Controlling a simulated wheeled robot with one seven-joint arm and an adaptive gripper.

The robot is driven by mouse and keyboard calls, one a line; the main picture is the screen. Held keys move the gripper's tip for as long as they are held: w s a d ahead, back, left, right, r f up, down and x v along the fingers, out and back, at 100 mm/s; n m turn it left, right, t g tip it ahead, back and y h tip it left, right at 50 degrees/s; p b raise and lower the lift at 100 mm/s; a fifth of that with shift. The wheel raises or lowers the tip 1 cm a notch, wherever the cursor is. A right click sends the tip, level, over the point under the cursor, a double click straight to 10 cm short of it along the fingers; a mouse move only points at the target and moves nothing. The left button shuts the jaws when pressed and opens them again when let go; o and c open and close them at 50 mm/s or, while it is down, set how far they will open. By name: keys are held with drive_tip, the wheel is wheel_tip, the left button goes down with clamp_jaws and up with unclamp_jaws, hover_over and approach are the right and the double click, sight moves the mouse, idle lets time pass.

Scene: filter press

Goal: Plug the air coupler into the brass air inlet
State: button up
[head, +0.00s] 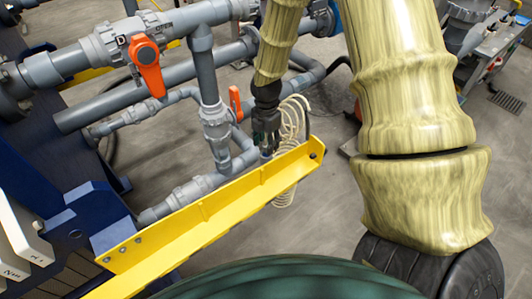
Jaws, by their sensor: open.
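My gripper (267,142) points down just behind the yellow beam, near its right end. It is small and dark in the head view; its jaws are open. A cream coiled air hose (298,120) hangs right beside and behind it, with loops also showing below the beam. The air coupler cannot be made out clearly; the area at my fingertips is small and dark. I cannot tell whether the fingers touch anything. I cannot make out the brass air inlet in this view.
The yellow beam (215,208) runs diagonally in front of my gripper. Grey pipes (205,80) with an orange-handled valve (146,65) and a smaller orange handle (235,103) stand close to its left. Blue press framework (95,205) is at lower left. Open concrete floor (325,215) lies right.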

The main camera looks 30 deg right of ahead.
drive_tip(key=shift+f+p, duration=0.4)
drive_tip(key=shift+f, duration=1.15)
drive_tip(key=c, duration=0.9)
